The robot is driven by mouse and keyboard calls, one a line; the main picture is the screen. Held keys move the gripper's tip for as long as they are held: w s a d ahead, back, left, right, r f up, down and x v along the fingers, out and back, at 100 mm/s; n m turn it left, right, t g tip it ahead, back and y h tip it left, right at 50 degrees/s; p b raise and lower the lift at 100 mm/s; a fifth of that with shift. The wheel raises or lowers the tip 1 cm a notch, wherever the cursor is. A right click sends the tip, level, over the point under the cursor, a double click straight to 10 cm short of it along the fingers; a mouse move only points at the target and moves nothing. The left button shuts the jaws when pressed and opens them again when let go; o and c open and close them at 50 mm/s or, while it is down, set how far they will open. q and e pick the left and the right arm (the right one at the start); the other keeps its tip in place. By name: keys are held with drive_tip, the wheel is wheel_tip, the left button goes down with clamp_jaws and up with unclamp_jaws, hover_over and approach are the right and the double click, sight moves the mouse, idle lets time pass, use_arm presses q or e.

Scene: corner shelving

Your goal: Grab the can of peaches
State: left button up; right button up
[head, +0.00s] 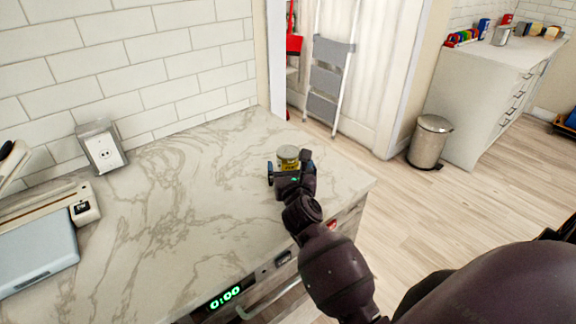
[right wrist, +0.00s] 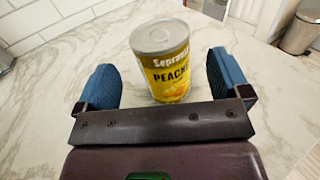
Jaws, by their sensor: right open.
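The can of peaches (head: 288,156) stands upright on the marble counter (head: 180,200), near its right end. In the right wrist view the can (right wrist: 163,65) shows a silver lid and a yellow label reading "PEACH", the end of the word being cut off. My right gripper (head: 291,172) is open, with its two blue-padded fingers (right wrist: 162,84) on either side of the can. Gaps show between the can and both fingers, wider on the left. The can's lower part is partly hidden by my gripper in the head view. My left gripper is not in view.
A scale-like device (head: 40,240) lies at the left. The counter around the can is clear. A metal trash bin (head: 429,142) stands on the floor beyond.

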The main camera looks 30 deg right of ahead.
sight(288, 156)
drive_tip(key=x, duration=0.4)
drive_tip(key=shift+w+d, duration=0.25)
drive_tip(key=shift+w, duration=0.05)
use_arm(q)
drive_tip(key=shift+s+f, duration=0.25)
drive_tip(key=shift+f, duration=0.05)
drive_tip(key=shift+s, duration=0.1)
use_arm(e)
drive_tip(key=shift+c, duration=0.2)
drive_tip(key=shift+c, duration=1.2)
drive_tip(key=c, duration=0.9)
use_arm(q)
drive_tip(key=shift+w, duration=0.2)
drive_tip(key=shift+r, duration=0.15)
use_arm(e)
drive_tip(key=shift+r, duration=0.1)
